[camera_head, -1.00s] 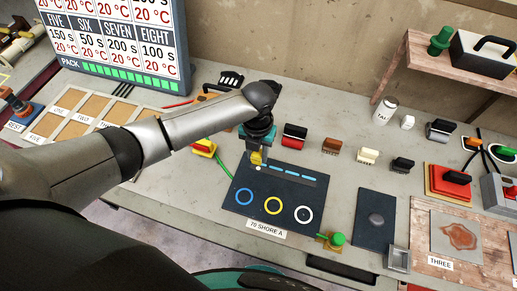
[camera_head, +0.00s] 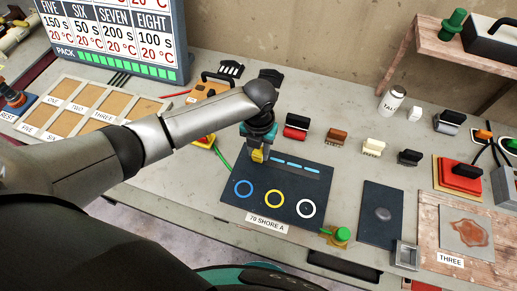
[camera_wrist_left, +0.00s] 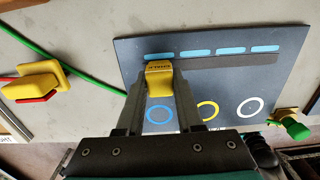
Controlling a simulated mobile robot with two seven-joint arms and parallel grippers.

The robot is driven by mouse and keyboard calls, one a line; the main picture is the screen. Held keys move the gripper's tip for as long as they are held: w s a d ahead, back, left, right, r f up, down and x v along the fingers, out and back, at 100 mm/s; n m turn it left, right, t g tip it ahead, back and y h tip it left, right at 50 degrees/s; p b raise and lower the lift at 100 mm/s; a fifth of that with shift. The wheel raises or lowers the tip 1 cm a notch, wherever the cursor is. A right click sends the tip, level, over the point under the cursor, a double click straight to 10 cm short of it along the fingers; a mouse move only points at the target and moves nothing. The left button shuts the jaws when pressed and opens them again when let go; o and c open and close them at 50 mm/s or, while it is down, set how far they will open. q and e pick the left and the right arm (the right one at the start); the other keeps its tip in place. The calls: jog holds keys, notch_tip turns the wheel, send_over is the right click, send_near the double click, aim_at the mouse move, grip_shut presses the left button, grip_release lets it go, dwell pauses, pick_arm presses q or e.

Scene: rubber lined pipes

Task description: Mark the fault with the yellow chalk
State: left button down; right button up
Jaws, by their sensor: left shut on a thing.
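My left gripper (camera_head: 258,149) is shut on a yellow block (camera_head: 257,156) with dark lettering, probably the yellow chalk. In the left wrist view the block (camera_wrist_left: 159,78) sits between the fingertips (camera_wrist_left: 160,88), over the upper left of a dark panel (camera_wrist_left: 215,85). The panel (camera_head: 275,196), labelled 70 SHORE A, bears a row of light blue bars and blue, yellow and white rings. The block is just below the leftmost bar, which the gripper hides in the head view. I cannot tell whether the block touches the panel. No fault is clearly visible. My right gripper is out of view.
Red (camera_head: 296,127), brown (camera_head: 337,136), cream (camera_head: 373,147) and black (camera_head: 410,157) blocks stand behind the panel.

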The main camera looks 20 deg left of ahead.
pick_arm(q)
jog(key=shift+f+b, duration=0.35)
jog(key=shift+f, duration=0.15)
dwell(0.5)
dwell(0.8)
jog(key=shift+s+f+p, duration=0.25)
jog(key=shift+f+p, duration=0.05)
dwell(1.1)
jog(key=shift+w+r+p, duration=0.15)
jog(key=shift+r+p, duration=0.7)
notch_tip(320, 180, up, 6)
jog(key=p, duration=0.5)
jog(key=shift+w+f+p, duration=0.1)
jog(key=shift+p, duration=0.25)
